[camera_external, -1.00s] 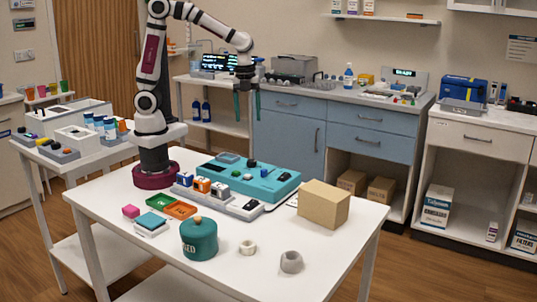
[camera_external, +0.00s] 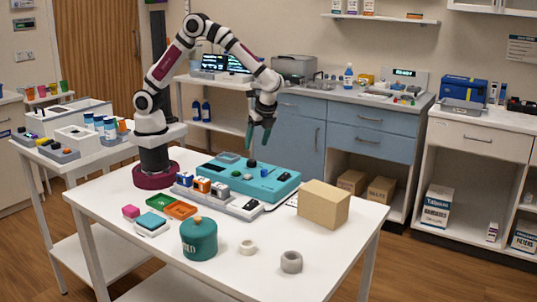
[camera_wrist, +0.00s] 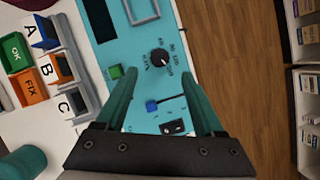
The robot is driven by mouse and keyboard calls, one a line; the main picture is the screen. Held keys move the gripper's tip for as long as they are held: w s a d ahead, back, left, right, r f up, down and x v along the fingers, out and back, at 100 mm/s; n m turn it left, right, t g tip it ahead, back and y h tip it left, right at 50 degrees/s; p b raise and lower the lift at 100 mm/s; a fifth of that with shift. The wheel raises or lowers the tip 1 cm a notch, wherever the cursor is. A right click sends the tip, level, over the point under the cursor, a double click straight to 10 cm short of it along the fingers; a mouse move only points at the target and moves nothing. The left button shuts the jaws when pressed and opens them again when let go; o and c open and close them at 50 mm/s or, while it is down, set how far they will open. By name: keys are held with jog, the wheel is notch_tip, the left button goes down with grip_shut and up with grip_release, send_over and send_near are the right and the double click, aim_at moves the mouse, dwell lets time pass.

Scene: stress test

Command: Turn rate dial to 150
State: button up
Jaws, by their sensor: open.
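The rate dial is a black round knob (camera_wrist: 159,57) on a teal device (camera_wrist: 140,86), with printed marks around its right side. A pale mark on the knob points toward the lower right; the printed numbers are too small to read surely. In the external view the dial (camera_external: 252,163) stands up near the back of the teal device (camera_external: 285,187). My gripper (camera_external: 258,137) is open and empty, above the device and apart from the dial. In the wrist view, my gripper's teal fingers (camera_wrist: 158,78) point at the device, with the dial just beyond and between their tips.
A green button (camera_wrist: 115,71) and a blue switch (camera_wrist: 152,106) sit near the dial. A lettered block row (camera_wrist: 52,68) lies alongside the device. A cardboard box (camera_external: 323,204) stands to its right, a teal pot (camera_external: 199,240) in front.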

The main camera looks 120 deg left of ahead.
aim_at(252, 161)
jog(key=x, duration=0.7)
jog(key=shift+s+f, duration=0.15)
jog(key=shift+f, duration=0.2)
grip_shut()
